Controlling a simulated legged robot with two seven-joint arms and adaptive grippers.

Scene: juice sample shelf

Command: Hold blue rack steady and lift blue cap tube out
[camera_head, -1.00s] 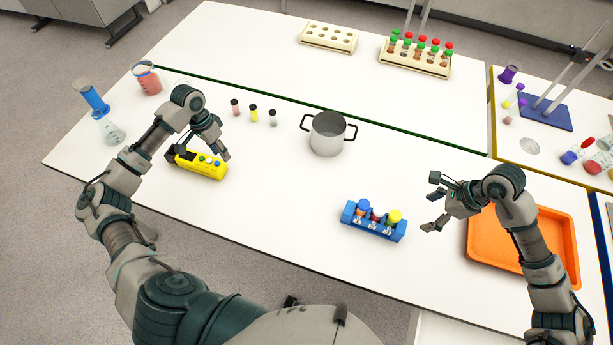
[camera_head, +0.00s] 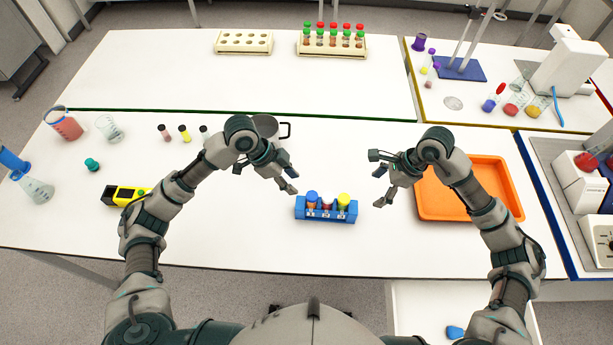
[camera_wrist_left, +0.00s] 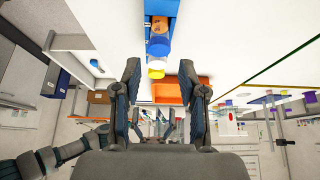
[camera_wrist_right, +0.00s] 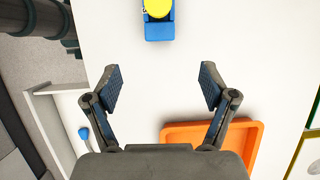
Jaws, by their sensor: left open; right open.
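The blue rack (camera_head: 326,214) stands on the white table in front of me and holds three capped tubes. My left gripper (camera_head: 287,182) is open, just behind and left of the rack, touching nothing. My right gripper (camera_head: 384,190) is open and empty, to the right of the rack. The rack's yellow-capped end shows in the right wrist view (camera_wrist_right: 158,30). The blue cap also shows in the left wrist view (camera_wrist_left: 158,46).
An orange tray (camera_head: 470,215) lies right of my right gripper. A pot (camera_head: 266,127) stands behind my left arm, partly hidden. A yellow device (camera_head: 120,195), beakers and small vials are on the left. The table in front of the rack is clear.

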